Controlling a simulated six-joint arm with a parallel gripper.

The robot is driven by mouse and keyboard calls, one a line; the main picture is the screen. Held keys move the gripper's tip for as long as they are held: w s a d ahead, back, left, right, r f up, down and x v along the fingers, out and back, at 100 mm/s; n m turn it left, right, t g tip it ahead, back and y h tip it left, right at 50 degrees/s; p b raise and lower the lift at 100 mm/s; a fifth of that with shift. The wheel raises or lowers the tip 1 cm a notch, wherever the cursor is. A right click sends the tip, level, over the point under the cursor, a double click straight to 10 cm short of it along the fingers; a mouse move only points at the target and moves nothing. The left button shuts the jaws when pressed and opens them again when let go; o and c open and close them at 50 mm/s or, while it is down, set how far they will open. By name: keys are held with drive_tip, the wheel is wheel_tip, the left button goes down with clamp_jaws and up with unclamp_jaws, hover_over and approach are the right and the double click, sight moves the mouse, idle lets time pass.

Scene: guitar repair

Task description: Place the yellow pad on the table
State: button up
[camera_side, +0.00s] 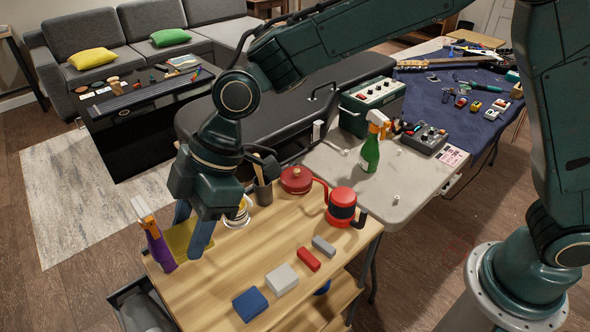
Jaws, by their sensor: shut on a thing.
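The flat yellow pad (177,238) is at the left end of the wooden table (232,262). My gripper (192,232) points down over that end, its fingers shut on the pad. The fingers cover part of the pad. I cannot tell whether its underside touches the tabletop or is slightly above it.
A purple spray bottle (158,248) stands close left of the pad, and a tin (238,215) close right. Blue (250,304), white (281,279), red (308,259) and grey (324,245) blocks line the front. The table's middle is clear.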

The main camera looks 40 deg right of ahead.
drive_tip(key=w+d+m, duration=0.1)
drive_tip(key=w+d, duration=0.1)
drive_tip(key=d, duration=0.1)
drive_tip(key=w+d+m+t, duration=0.1)
drive_tip(key=w+d, duration=0.1)
drive_tip(key=d, duration=0.1)
drive_tip(key=w+d+m, duration=0.1)
drive_tip(key=w+d, duration=0.2)
drive_tip(key=shift+d+m+t+h, duration=0.35)
drive_tip(key=shift+m+t+h, duration=0.05)
drive_tip(key=w+d+m+t+h, duration=0.1)
drive_tip(key=w+d+m, duration=0.15)
drive_tip(key=d, duration=0.65)
drive_tip(key=w+d+m+t+h, duration=0.15)
drive_tip(key=d+m, duration=0.25)
drive_tip(key=d, duration=0.5)
drive_tip(key=w+d+m+h, duration=0.1)
drive_tip(key=w+d+m, duration=0.2)
drive_tip(key=d, duration=0.7)
drive_tip(key=m+h, duration=0.6)
drive_tip(key=m, duration=0.7)
hover_over(420, 168)
drive_tip(key=s+a, duration=0.2)
drive_tip(key=shift+g, duration=0.35)
drive_tip(key=f, duration=2.2)
drive_tip(key=shift+w+d+f, duration=0.25)
drive_tip(key=shift+f, duration=0.1)
drive_tip(key=shift+f, duration=1.8)
